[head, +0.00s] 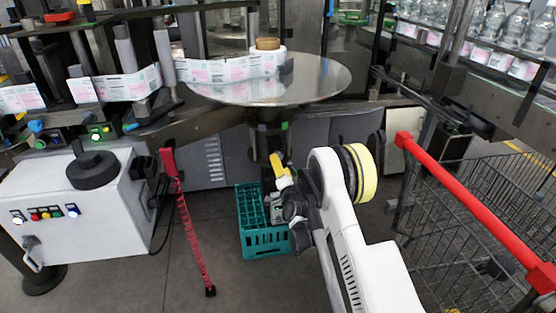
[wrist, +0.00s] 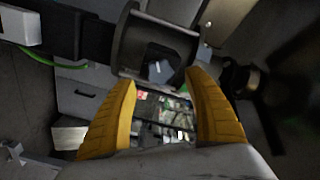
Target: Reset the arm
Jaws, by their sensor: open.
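My arm rises from the bottom of the head view, white with a yellow-ringed joint, and reaches forward over the floor. My gripper (head: 277,160) is at its far end, below the round metal table (head: 320,82) of the labelling machine. In the wrist view the two yellow fingers of my gripper (wrist: 165,92) stand wide apart, with nothing held between them. A dark grey machine bracket (wrist: 152,45) lies just beyond the fingertips; I cannot tell whether they touch it.
A teal crate (head: 262,243) stands on the floor under my gripper. A shopping cart with a red handle (head: 465,195) is close on the right. A white control box (head: 75,210) and a red coiled cord (head: 190,230) are on the left. Bare floor lies between cord and crate.

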